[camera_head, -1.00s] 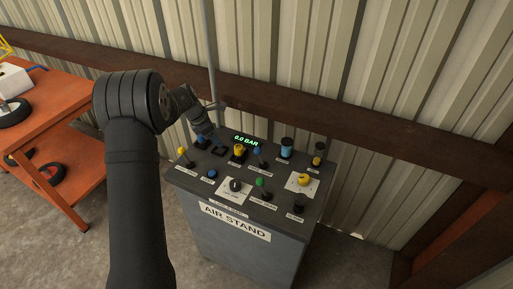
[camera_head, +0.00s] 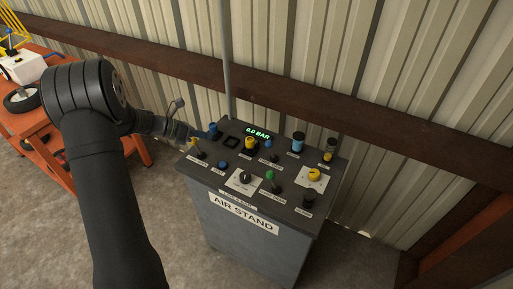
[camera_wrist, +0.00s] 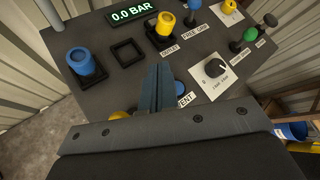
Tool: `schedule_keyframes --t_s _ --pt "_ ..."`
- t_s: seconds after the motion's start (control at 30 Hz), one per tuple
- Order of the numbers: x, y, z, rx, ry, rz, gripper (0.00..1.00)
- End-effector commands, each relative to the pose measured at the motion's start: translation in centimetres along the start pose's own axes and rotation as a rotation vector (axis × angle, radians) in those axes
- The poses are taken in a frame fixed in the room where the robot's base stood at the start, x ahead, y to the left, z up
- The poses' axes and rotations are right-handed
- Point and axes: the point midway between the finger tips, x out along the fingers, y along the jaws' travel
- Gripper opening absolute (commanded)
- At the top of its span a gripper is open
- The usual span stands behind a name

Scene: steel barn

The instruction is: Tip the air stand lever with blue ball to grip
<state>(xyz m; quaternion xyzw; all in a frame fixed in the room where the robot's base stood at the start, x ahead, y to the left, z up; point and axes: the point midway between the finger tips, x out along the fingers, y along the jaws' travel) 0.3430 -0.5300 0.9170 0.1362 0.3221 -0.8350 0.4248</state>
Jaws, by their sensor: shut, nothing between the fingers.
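The air stand (camera_head: 245,225) is a grey cabinet with a sloping control panel. The lever with the blue ball (camera_head: 268,144) stands in the panel's middle, right of a yellow knob; its ball leans a little left of its base. In the wrist view the blue ball (camera_wrist: 195,5) is at the top edge, partly cut off. My gripper (camera_head: 192,137) is at the panel's left side, near the yellow-ball lever (camera_head: 194,143), apart from the blue-ball lever. In the wrist view my gripper (camera_wrist: 157,76) is shut and empty, its fingers pointing across the panel and covering part of it.
A blue knob (camera_head: 213,129), a blue button (camera_head: 223,165), a black dial (camera_head: 245,177) and a green-ball lever (camera_head: 270,176) crowd the panel. The display (camera_head: 257,133) reads 0.0 BAR. An orange table (camera_head: 120,150) stands left; a corrugated wall is behind.

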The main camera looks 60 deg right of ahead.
Motion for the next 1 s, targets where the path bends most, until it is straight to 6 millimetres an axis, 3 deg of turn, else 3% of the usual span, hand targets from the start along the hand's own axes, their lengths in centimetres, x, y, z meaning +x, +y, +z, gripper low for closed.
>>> schedule_keyframes --t_s 0.03,0.13,0.33,0.57,0.93,1.0 --pt "0.1 -0.5 -0.7 -0.022 -0.047 -0.029 0.00" --pt "2.7 -2.4 -2.5 -0.018 -0.098 -0.146 0.00" --pt "4.9 -4.2 -3.9 -0.002 -0.130 -0.238 0.00" --pt "7.5 -4.9 -3.7 0.001 -0.127 -0.247 0.00" --pt "15.0 -6.8 -2.8 0.000 -0.125 -0.246 0.00" --pt "15.6 -6.9 -1.6 0.005 -0.127 -0.244 0.00"
